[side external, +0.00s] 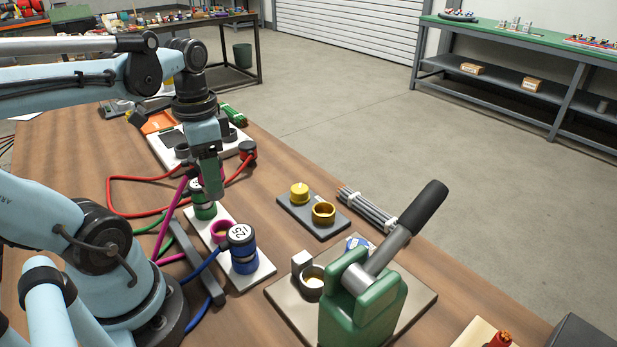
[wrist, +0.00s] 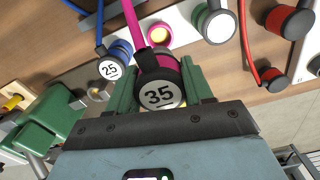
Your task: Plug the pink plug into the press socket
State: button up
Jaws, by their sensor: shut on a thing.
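The pink plug (wrist: 158,95) has a dark round cap marked 35 and a pink cable (side external: 168,217). My gripper (side external: 210,186) is shut on it; its green fingers (wrist: 160,84) stand either side of the cap in the wrist view. In the side view the plug is mostly hidden by the gripper, above the cable rack's far part. The green press (side external: 362,305) has a black-handled lever (side external: 422,208). Its grey round socket (side external: 312,287) looks empty and sits on the base plate, to the right of and nearer than my gripper. The plug is apart from it.
The white rack (side external: 262,272) holds the blue plug 25 (side external: 242,248), a green plug (side external: 204,211) and an empty pink socket (side external: 222,231). A grey plate with yellow parts (side external: 323,212) and a bundle of grey rods (side external: 368,208) lie beyond. Red cable loops (side external: 118,208) lie left.

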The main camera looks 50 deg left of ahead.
jog(key=w+d+f+m, duration=0.1)
jog(key=w+d+m, duration=0.35)
jog(key=d, duration=0.55)
jog(key=w+d+m, duration=0.3)
jog(key=d+m, duration=0.2)
jog(key=d, duration=0.5)
jog(key=shift+n, duration=0.25)
jog(key=shift+s+d+f, duration=0.1)
jog(key=shift+f, duration=1.2)
jog(key=shift+s+d+f, duration=0.1)
jog(key=shift+f, duration=1.2)
jog(key=shift+f, duration=1.7)
jog(key=o, duration=1.2)
jog(key=shift+o, duration=0.2)
jog(key=shift+r, duration=0.1)
